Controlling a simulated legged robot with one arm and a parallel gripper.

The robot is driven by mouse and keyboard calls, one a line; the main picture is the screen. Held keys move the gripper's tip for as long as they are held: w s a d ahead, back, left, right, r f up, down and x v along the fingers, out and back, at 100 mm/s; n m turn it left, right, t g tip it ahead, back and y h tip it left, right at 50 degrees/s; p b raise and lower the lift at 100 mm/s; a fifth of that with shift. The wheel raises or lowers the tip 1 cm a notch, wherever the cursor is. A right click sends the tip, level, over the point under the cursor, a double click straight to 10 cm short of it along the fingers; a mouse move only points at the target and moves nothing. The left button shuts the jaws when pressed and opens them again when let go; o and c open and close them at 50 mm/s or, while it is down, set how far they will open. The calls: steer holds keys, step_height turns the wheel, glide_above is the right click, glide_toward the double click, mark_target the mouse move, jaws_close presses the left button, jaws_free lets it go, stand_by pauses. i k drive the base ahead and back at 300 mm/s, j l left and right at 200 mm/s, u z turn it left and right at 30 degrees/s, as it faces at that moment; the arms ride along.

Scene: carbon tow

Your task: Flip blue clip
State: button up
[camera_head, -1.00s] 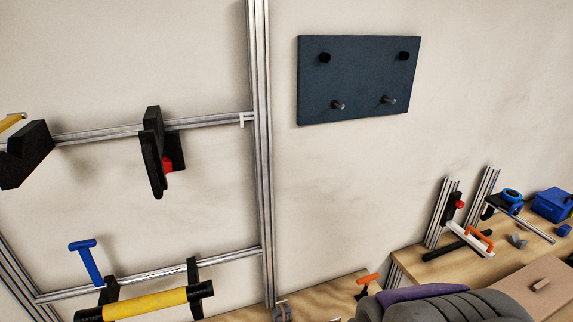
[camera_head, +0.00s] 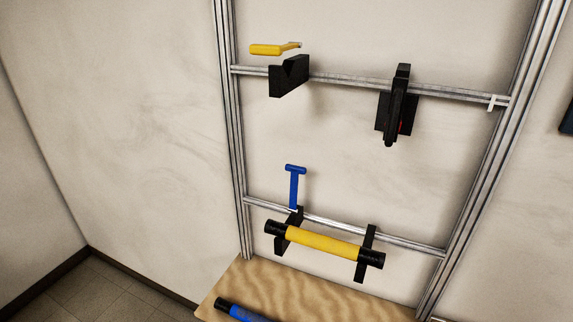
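The blue clip (camera_head: 295,186) is a T-shaped blue handle standing upright at the lower rail of the metal frame, above the left black holder (camera_head: 288,236). Its crossbar is at the top. A yellow tube with black ends (camera_head: 322,244) lies across the left holder and the right black holder (camera_head: 365,252), just below the clip. My gripper is not in view, so nothing shows of its state or its distance from the clip.
A yellow handle (camera_head: 274,49) sits above a black notched block (camera_head: 288,76) on the upper rail. A black bracket (camera_head: 397,105) hangs further right. A wooden bench (camera_head: 290,288) below carries a blue and black tool (camera_head: 243,312). Bare floor lies at the lower left.

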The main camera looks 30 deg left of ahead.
mark_target(295, 170)
steer(key=u, duration=1.25)
